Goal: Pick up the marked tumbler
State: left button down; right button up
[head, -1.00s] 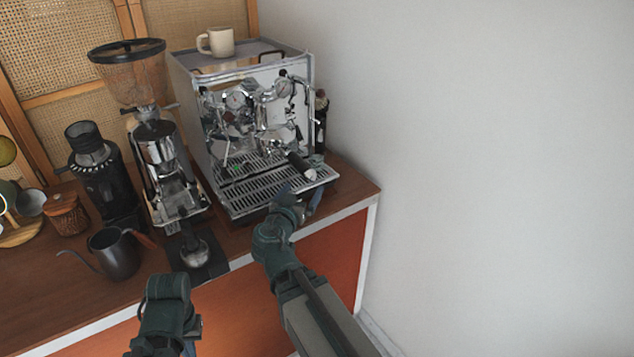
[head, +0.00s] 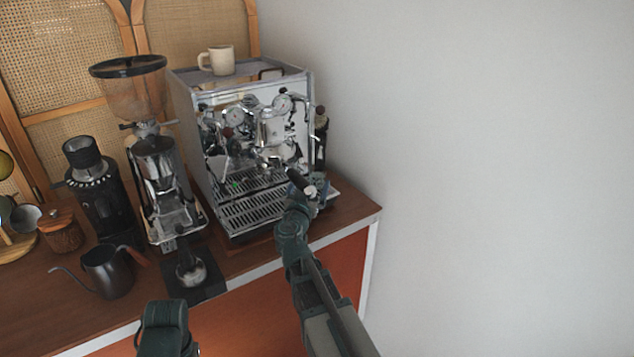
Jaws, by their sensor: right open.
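I cannot clearly make out a marked tumbler. A small green spot (head: 236,186) shows at the left rear of the espresso machine's drip tray (head: 250,210), and what bears it is too small to tell. My right gripper (head: 311,187) is open at the front right corner of the machine, to the right of the green spot. It overlaps the dark portafilter handle in the picture, and I cannot tell whether they touch. Of my left arm only a dark link shows at the bottom; its gripper is out of view.
The espresso machine (head: 190,130) carries a cream mug (head: 222,61) on top. A dark bottle (head: 320,135) stands at its right side. Grinders (head: 158,165), a black kettle (head: 107,272) and a wooden-look jar (head: 60,232) stand left. The counter's right end is clear beside the wall.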

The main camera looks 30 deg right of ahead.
aim_at(315, 175)
jog(key=shift+w+d, duration=0.2)
jog(key=x, duration=0.5)
jog(key=shift+s+d+r, duration=0.1)
jog(key=shift+s+d, duration=0.05)
jog(key=shift+d, duration=0.05)
jog(key=shift+c, duration=0.3)
grip_shut()
jog(key=shift+r+p, duration=0.2)
jog(key=shift+p, duration=0.1)
